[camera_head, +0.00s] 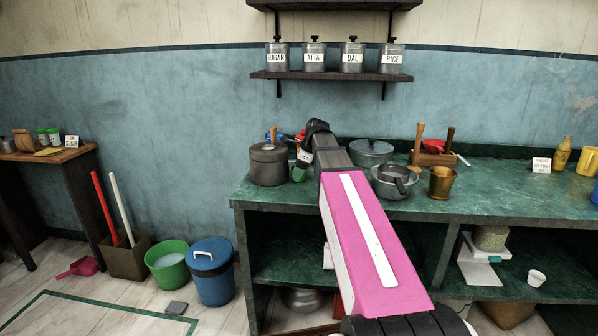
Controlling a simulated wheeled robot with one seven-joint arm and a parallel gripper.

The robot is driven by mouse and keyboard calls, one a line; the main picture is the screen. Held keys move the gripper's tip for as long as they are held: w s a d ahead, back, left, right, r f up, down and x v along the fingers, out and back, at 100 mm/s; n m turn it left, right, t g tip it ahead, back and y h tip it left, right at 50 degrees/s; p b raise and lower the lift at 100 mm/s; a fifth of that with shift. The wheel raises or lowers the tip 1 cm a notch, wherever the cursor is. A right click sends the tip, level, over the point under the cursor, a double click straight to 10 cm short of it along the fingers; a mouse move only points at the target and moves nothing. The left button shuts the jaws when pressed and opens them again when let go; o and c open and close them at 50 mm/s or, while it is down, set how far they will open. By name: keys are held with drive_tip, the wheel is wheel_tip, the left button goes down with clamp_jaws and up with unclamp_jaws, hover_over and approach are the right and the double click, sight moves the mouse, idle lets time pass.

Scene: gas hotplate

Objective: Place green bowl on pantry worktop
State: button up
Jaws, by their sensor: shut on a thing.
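A small green thing, seemingly the green bowl (299,174), shows at the lower tip of my gripper (301,160), just right of the dark lidded pot. My gripper is small in view and partly hidden by my arm's dark wrist, and it is shut on this bowl. I cannot tell whether the bowl touches the surface below. A green stone worktop (490,200) runs along the wall to the right. A wooden-topped table (60,154) stands at the far left. No label shows which surface is the pantry worktop.
The dark pot (268,165) stands at the worktop's left end. A green tub (168,266) and blue bin (211,272) stand on the floor. The worktop's right middle is clear.

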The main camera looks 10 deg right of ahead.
drive_tip(key=shift+f, duration=0.1)
drive_tip(key=o, duration=1)
drive_tip(key=v, duration=1.2)
